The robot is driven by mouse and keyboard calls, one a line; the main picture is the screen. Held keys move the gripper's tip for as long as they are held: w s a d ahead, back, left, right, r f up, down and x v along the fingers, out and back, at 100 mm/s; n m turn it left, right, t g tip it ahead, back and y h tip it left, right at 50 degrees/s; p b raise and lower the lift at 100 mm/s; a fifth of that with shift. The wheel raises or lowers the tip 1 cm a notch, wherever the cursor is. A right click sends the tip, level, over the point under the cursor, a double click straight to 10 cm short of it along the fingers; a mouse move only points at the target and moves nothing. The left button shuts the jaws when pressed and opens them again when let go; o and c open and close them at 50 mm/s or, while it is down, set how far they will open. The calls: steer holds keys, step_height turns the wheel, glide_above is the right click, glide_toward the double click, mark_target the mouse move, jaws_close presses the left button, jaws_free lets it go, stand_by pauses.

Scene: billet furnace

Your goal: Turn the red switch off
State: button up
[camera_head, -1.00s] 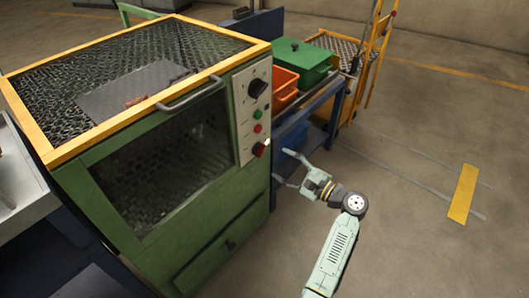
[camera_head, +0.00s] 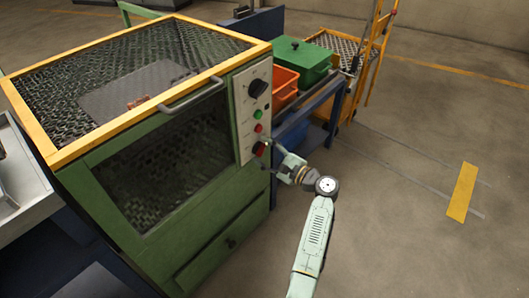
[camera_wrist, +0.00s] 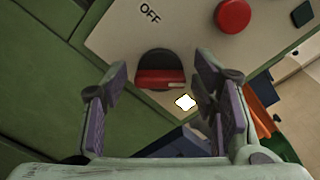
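The red switch (camera_wrist: 160,78) is a red knob on a dark round base, low on the pale control panel (camera_head: 252,115) of the green furnace. It also shows in the head view (camera_head: 259,148), at the panel's bottom. The word OFF (camera_wrist: 150,13) is printed beside it. My gripper (camera_wrist: 164,95) is open, with its two fingers on either side of the switch in the wrist view. In the head view my gripper (camera_head: 270,155) is right at the switch. I cannot tell whether a finger touches it.
Above the switch are a round red button (camera_wrist: 233,15), a green button (camera_head: 257,114) and a black knob (camera_head: 257,88). A furnace door handle (camera_head: 190,95) juts out at the left. Orange (camera_head: 285,84) and green (camera_head: 302,62) bins stand behind.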

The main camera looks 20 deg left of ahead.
steer(key=c, duration=0.9)
steer(key=shift+f+n+b, duration=0.15)
steer(key=shift+n+b, duration=0.15)
steer(key=shift+b, duration=0.1)
steer(key=n+b, duration=0.2)
steer(key=b, duration=0.1)
steer(key=shift+f+n, duration=0.2)
steer(key=shift+n, duration=0.2)
steer(key=n+b, duration=1.4)
steer(key=b, duration=0.2)
steer(key=shift+f, duration=0.15)
steer(key=shift+n, duration=0.3)
